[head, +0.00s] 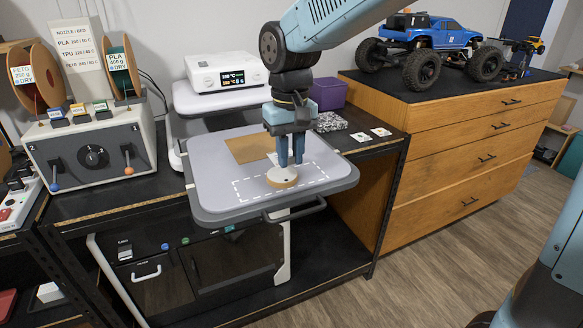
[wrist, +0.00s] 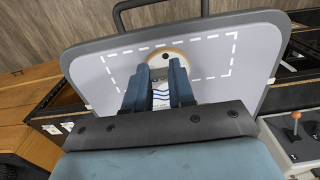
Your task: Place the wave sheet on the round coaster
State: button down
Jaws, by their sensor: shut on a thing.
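My gripper (head: 291,163) points down over the grey plate (head: 215,165) of the bench machine, its blue fingers closed on the wave sheet. In the wrist view the wave sheet (wrist: 161,96) is white with blue wavy lines and shows between the fingers (wrist: 160,75), which hide its sides. In the head view a white piece (head: 272,158) of it shows beside the fingers. The round coaster (head: 282,177) is pale with a tan rim and lies just below the fingertips; it also shows in the wrist view (wrist: 167,55). I cannot tell whether sheet and coaster touch.
A dashed white rectangle (head: 238,191) is marked on the plate around the coaster. A tan square (head: 247,149) lies at the plate's back. A white display unit (head: 226,72) stands behind, a purple bin (head: 328,93) and small white cards (head: 370,134) to the right.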

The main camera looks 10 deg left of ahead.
jog(key=shift+a+f, duration=0.25)
jog(key=shift+f, duration=0.1)
jog(key=shift+w+f, duration=0.1)
jog(key=shift+f, duration=1.5)
jog(key=c, duration=1)
grip_release()
jog(key=shift+f, duration=0.1)
jog(key=shift+o, duration=0.2)
